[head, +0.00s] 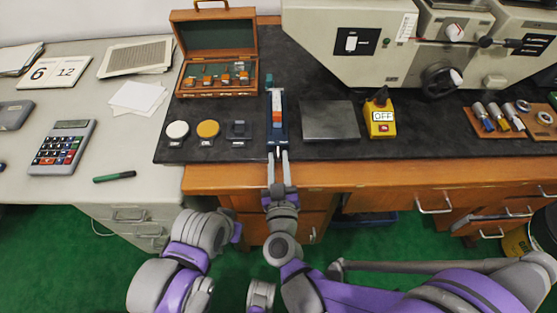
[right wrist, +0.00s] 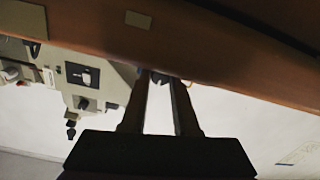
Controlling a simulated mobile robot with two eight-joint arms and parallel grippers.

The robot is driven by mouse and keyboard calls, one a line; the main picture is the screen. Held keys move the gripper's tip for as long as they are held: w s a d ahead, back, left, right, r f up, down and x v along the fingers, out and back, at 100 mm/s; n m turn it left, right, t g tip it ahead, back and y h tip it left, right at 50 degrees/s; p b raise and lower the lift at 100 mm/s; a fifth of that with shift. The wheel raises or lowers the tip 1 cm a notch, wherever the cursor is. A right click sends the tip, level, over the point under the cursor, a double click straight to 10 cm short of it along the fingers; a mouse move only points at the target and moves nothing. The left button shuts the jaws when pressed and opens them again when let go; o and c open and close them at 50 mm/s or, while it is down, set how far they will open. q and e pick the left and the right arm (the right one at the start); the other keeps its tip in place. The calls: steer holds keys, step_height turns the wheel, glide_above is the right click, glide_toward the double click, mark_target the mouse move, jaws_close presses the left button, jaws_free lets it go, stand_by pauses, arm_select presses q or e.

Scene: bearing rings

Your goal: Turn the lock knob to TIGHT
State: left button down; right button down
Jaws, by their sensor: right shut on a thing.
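My right gripper (head: 278,152) reaches up from the front edge of the bench, its two pale fingers straddling the near end of a narrow blue fixture (head: 277,130). A red-orange and white piece sits along this fixture. In the right wrist view the fingertips (right wrist: 159,78) close around a small dark rounded part, which I take to be the lock knob (right wrist: 158,76). The fingers hide most of it, and no TIGHT mark or pointer is readable. My left arm is folded low at the left; its gripper is not clearly in view.
A grey plate (head: 330,120) and a yellow OFF switch box (head: 380,116) lie right of the fixture. A large beige machine (head: 380,60) overhangs the back right.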

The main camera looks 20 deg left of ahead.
steer(key=m+b, duration=0.1)
steer(key=m, duration=0.2)
steer(key=shift+m, duration=1.4)
steer(key=c, duration=0.7)
jaws_free()
steer(key=shift+o, duration=0.2)
steer(key=shift+s, duration=0.1)
steer(key=v, duration=1)
steer(key=shift+s+d+b, duration=0.2)
steer(key=shift+s+b, duration=0.1)
